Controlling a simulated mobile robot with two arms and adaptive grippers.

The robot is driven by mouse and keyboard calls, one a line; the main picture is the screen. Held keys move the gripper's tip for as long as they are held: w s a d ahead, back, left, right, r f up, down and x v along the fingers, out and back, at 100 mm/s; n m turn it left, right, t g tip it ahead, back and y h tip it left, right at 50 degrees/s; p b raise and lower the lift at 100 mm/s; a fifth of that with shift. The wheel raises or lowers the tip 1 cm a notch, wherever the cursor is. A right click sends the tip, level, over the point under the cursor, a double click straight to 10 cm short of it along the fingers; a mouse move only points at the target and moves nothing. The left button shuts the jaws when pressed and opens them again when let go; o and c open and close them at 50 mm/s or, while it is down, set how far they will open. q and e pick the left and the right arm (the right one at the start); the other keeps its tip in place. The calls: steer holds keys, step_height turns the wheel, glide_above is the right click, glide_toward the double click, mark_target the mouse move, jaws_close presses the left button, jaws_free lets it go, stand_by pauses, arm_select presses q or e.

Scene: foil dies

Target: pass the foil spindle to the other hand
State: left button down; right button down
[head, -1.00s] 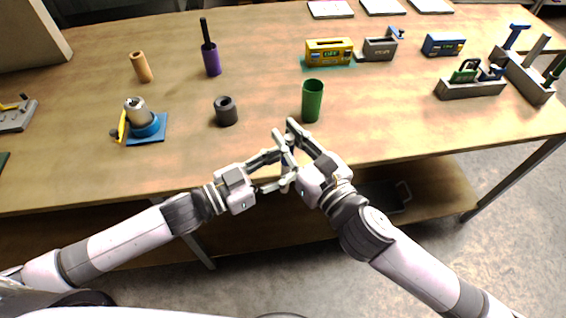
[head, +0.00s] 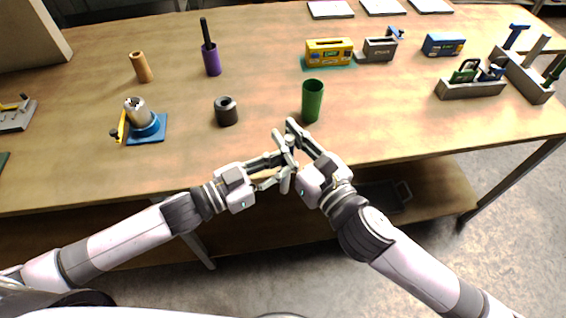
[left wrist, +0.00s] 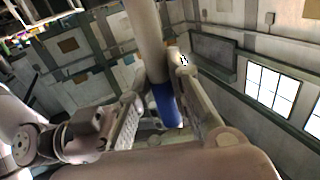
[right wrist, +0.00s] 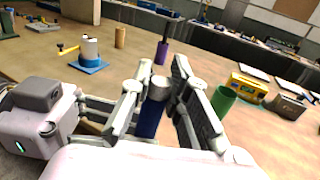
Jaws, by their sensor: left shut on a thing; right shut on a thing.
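The foil spindle is a grey rod with a blue part (left wrist: 165,102). It is held between both of my grippers, in the air in front of the table's near edge. My left gripper (head: 284,163) comes in from the left and has its fingers closed around the spindle's blue part. My right gripper (head: 286,132) comes in from the right and is shut on the same spindle. In the right wrist view the grey top and dark blue side (right wrist: 150,120) stand between the right fingers. In the head view the fingers hide most of the spindle.
Behind the grippers stand a green cup (head: 312,100) and a dark grey cylinder (head: 226,112). A blue-based fixture (head: 146,128) is at left, with a tan tube (head: 141,67) and purple holder (head: 212,60) behind. A yellow box (head: 329,52) stands farther back. The front table strip is clear.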

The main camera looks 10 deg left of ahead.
steer(key=shift+r, duration=0.1)
steer(key=c, duration=1.4)
jaws_free()
steer(key=shift+c, duration=0.2)
